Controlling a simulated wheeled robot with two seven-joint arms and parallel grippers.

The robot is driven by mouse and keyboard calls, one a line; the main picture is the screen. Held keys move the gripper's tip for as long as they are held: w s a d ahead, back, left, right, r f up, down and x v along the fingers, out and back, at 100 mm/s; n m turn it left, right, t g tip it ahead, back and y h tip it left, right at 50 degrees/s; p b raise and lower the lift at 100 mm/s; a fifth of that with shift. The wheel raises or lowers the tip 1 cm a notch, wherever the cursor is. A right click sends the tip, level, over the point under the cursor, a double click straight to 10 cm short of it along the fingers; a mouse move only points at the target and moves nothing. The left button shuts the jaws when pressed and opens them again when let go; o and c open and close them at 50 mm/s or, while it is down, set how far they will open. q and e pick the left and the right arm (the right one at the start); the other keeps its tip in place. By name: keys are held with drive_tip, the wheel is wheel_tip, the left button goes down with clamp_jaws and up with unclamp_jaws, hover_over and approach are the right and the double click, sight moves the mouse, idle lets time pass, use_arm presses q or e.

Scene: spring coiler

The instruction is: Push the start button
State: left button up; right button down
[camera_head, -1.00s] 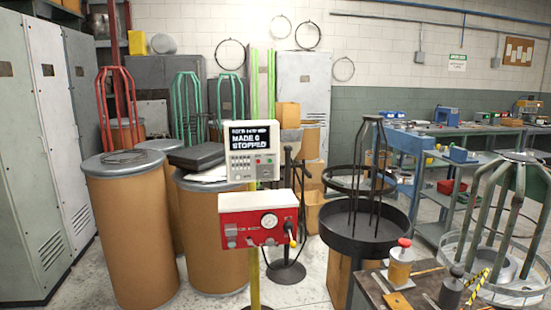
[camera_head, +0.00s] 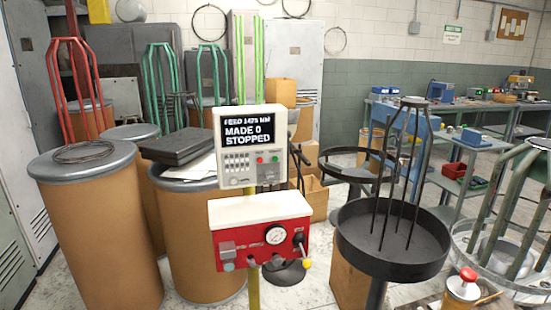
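A white control box (camera_head: 249,150) stands on a yellow post near the middle of the head view. Its dark screen (camera_head: 248,128) reads "MADE 0" and "STOPPED", with a feed line above. Below the screen are a keypad, a red button (camera_head: 260,160) and a green button (camera_head: 274,159). Under it on the same post is a red box (camera_head: 260,236) with a white top, a round gauge (camera_head: 275,234), small knobs and a lever with a yellow tip (camera_head: 307,263). Neither of my grippers is in view.
Brown drums with grey lids (camera_head: 82,160) stand left of and behind the post. A black round tray (camera_head: 393,240) with upright rods is at right. A red-capped jar (camera_head: 461,287) is at lower right. Workbenches line the right wall.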

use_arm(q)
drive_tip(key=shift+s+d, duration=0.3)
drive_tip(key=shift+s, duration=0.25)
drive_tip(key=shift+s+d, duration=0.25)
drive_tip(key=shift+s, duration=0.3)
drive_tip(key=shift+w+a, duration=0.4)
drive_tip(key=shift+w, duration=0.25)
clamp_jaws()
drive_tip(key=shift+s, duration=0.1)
